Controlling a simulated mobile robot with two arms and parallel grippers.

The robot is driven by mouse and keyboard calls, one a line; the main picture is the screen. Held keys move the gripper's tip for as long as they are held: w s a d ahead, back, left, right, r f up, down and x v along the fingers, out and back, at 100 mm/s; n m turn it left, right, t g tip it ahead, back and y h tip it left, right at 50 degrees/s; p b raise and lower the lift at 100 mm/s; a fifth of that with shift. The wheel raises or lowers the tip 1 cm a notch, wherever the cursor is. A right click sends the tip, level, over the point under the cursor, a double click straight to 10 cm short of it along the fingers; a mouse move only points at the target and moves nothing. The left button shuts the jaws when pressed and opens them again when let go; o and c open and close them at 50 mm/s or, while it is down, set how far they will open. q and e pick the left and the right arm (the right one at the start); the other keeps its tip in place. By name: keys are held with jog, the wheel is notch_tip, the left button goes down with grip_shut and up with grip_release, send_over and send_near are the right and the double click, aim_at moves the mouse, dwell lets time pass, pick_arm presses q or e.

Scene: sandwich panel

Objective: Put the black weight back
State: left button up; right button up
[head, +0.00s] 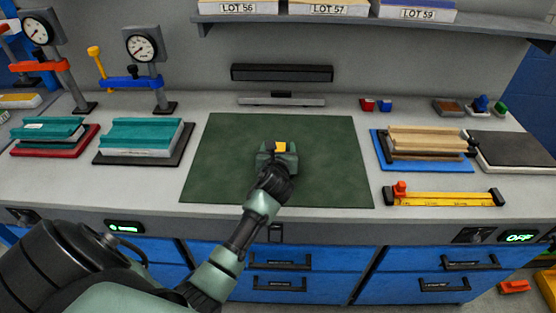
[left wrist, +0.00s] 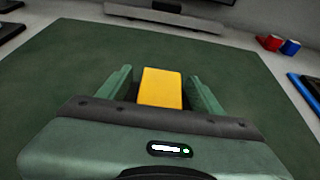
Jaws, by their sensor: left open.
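My left gripper (head: 277,152) is over the middle of the dark green mat (head: 220,165). Its two fingers also show in the left wrist view (left wrist: 162,78), open, one on each side of a yellow block (left wrist: 161,88). The yellow block shows in the head view too (head: 280,147), with something dark beside it. I cannot tell whether the fingers touch the block, or whether the dark part belongs to it. No separate black weight can be made out for sure. My right gripper is not in view.
Teal stacks (head: 142,135) stand left of the mat, near two dial gauges (head: 141,47). A wooden stack on a blue plate (head: 424,168), a yellow bar tool (head: 444,199) and a dark slab (head: 515,149) stand right. The mat around the gripper is clear.

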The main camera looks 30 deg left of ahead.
pick_arm(q)
grip_shut()
jog(key=shift+w+r, duration=0.15)
jog(key=shift+r, duration=0.1)
jog(key=shift+a+r, duration=0.1)
jog(key=shift+r, duration=0.2)
notch_tip(320, 180, up, 19)
jog(key=p, duration=0.1)
jog(key=shift+r, duration=0.2)
